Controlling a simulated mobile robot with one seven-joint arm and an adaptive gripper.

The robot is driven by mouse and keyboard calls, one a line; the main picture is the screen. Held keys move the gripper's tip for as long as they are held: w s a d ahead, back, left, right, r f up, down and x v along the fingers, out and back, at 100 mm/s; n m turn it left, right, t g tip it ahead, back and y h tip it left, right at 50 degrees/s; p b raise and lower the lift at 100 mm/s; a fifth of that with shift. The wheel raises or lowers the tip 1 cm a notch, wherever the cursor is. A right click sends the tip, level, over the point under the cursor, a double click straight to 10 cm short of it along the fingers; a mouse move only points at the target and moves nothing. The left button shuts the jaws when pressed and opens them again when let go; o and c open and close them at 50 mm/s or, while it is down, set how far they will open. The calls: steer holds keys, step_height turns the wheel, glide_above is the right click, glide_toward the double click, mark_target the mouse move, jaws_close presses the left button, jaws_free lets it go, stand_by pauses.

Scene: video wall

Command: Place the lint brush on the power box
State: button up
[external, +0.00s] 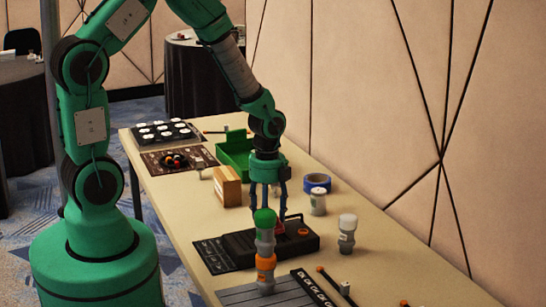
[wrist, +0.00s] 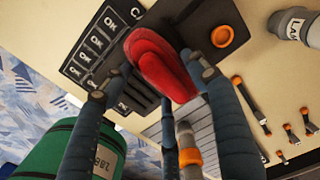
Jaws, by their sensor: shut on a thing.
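The lint brush, a red rounded piece, shows between my fingers in the wrist view (wrist: 158,62). My gripper (external: 276,205) points down over the power box (external: 300,245), a low black box on the table. My fingers (wrist: 157,78) are closed around the brush. The box, with an orange round part, lies behind the brush in the wrist view (wrist: 205,25). I cannot tell whether the brush touches the box. Part of the box is hidden behind a green-capped canister.
Blue tape (external: 317,182), a wooden block (external: 227,186) and a green bin (external: 233,150) are farther back.

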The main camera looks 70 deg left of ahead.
steer(key=shift+f+b, duration=0.45)
steer(key=shift+f, duration=1.15)
steer(key=shift+f, duration=0.15)
steer(key=o, duration=1.2)
steer(key=shift+c, duration=0.2)
step_height(320, 180, up, 12)
steer(key=p, duration=0.3)
steer(key=shift+r, duration=0.2)
